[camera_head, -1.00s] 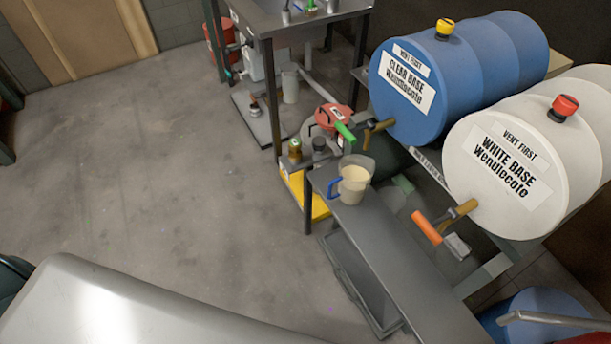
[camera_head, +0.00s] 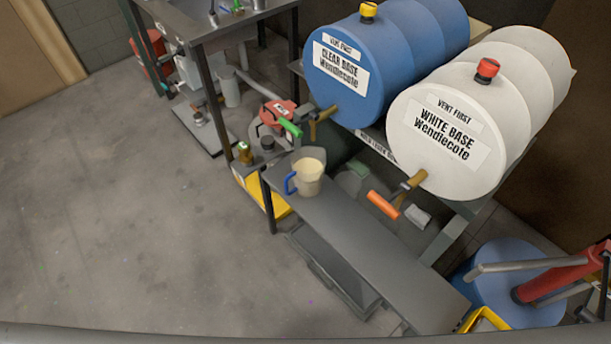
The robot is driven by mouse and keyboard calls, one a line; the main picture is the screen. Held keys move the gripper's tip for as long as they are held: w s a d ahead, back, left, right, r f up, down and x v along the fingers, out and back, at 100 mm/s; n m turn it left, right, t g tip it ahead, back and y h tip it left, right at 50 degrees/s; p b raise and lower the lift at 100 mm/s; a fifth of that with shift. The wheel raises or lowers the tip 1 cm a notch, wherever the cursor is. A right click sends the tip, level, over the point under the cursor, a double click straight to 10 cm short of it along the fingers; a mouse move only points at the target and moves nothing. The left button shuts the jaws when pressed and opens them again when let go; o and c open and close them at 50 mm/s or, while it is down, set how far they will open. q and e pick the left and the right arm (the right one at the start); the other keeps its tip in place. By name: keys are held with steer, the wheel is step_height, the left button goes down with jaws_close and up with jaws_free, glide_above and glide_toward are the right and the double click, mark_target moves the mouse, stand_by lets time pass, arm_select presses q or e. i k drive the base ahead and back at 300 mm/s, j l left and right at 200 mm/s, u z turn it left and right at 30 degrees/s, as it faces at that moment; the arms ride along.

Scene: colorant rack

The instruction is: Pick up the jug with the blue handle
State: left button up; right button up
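The jug with the blue handle (camera_head: 309,181) stands upright on the far end of a narrow grey bench. It is a translucent pale jug with cream-coloured contents visible through its open top. Its blue handle (camera_head: 290,183) points to the left in the picture. Neither of my grippers shows in the head view, so nothing is seen touching the jug.
The grey bench (camera_head: 365,245) is otherwise bare. A blue barrel (camera_head: 510,280) stands at right. Open floor (camera_head: 110,210) lies left.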

mark_target(308, 163)
steer(key=j+z, duration=0.3)
steer(key=z, duration=0.2)
steer(key=j+z, duration=0.35)
steer(key=z, duration=0.15)
steer(key=k+j+z, duration=0.1)
steer(key=j+z, duration=0.15)
steer(key=z, duration=0.2)
